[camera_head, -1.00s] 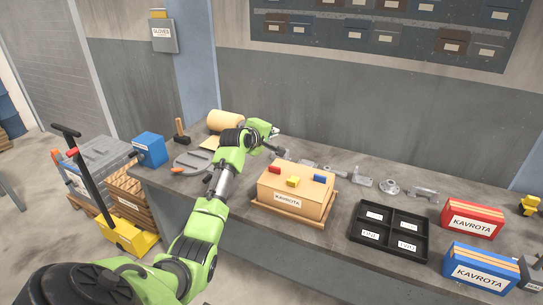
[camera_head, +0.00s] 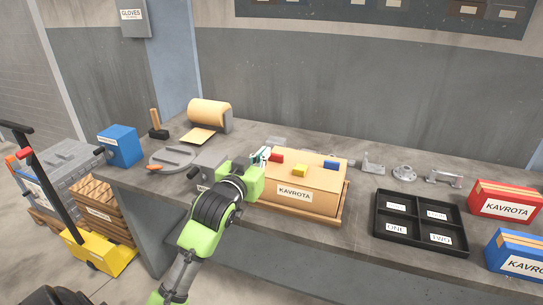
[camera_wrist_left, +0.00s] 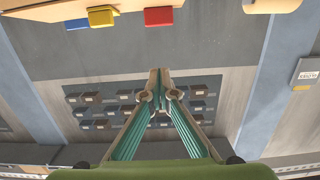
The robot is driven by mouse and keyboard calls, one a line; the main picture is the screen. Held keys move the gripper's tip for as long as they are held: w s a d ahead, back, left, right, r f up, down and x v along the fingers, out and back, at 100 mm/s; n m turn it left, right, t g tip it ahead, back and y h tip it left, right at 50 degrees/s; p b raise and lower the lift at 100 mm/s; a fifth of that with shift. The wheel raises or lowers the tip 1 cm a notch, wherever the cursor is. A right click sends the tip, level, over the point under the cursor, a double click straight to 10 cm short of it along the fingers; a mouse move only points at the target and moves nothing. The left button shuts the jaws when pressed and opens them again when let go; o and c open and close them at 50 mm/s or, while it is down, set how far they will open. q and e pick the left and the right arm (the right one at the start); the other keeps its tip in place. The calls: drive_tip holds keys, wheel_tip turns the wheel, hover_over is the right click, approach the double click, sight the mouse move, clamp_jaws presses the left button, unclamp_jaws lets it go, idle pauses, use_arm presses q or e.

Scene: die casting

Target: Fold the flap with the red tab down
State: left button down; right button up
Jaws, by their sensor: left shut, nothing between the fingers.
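The tan carton labelled KAVROTA (camera_head: 318,201) stands on a wooden base on the bench. Its top bears a red tab (camera_head: 277,156) at the left, a yellow tab (camera_head: 300,171) at the front and a blue tab (camera_head: 331,164) at the right. My left gripper (camera_head: 262,156) is at the carton's left end, close beside the red tab; contact cannot be told. It is shut and empty. In the left wrist view the closed fingers (camera_wrist_left: 157,88) point away, with the red tab (camera_wrist_left: 159,16) above them. The gripper partly hides the carton's left end. My right gripper is not seen.
A black divided tray (camera_head: 420,249) and red (camera_head: 505,209) and blue (camera_head: 520,268) KAVROTA boxes stand to the right. Metal parts (camera_head: 404,172) lie behind. A paper roll (camera_head: 209,113), a grey round plate (camera_head: 173,160) and a blue box (camera_head: 120,148) are on the left.

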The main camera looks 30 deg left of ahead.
use_arm(q)
hover_over(273, 169)
drive_tip(key=shift+s+f+p, duration=0.25)
drive_tip(key=shift+f+p, duration=0.1)
drive_tip(key=f, duration=0.2)
drive_tip(key=shift+w+f, duration=0.2)
drive_tip(key=shift+f, duration=0.9)
drive_tip(key=shift+w, duration=0.1)
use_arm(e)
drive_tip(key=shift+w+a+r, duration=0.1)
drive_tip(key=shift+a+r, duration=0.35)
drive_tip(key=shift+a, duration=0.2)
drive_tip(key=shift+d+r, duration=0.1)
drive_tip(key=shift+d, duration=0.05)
